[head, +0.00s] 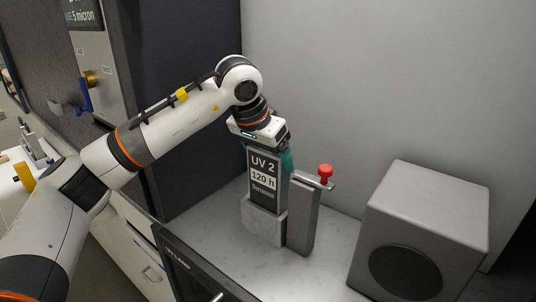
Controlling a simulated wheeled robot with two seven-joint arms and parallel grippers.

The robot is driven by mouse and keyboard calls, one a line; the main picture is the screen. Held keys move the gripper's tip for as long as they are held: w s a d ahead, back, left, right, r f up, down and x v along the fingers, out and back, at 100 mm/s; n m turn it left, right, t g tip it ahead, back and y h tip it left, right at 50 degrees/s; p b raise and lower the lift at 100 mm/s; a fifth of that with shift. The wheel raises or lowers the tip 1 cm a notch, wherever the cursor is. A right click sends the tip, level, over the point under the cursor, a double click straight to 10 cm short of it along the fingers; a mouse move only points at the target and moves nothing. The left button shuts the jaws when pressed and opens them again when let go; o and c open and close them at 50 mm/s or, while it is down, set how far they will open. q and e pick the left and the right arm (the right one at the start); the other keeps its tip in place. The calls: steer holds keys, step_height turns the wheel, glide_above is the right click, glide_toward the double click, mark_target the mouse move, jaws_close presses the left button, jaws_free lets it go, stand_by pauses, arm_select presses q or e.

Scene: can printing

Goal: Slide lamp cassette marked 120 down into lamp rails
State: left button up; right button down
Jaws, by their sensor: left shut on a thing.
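The lamp cassette (264,188) is a dark upright block in a grey frame, labelled "UV 2" and "120 h". My left gripper (266,150) points down and is shut on the cassette's top end, with a teal finger showing at its right side. The cassette's lower end meets a pale block (263,228) on the counter; I cannot tell how deep it sits. I take the block and post to be the lamp rails. My right gripper is not in view.
A grey box with a round dark opening (424,222) stands on the counter at the right. The pale counter (207,220) has free room left of the cassette. A dark cabinet wall (196,95) rises behind at the left, and a light grey wall (390,80) stands at the back.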

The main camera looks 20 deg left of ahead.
mark_target(267, 173)
arm_select(q)
steer(key=shift+f+b, duration=1.5)
steer(key=shift+f, duration=0.6)
steer(key=o, duration=1.7)
steer(key=shift+a, duration=0.15)
steer(key=shift+f, duration=0.15)
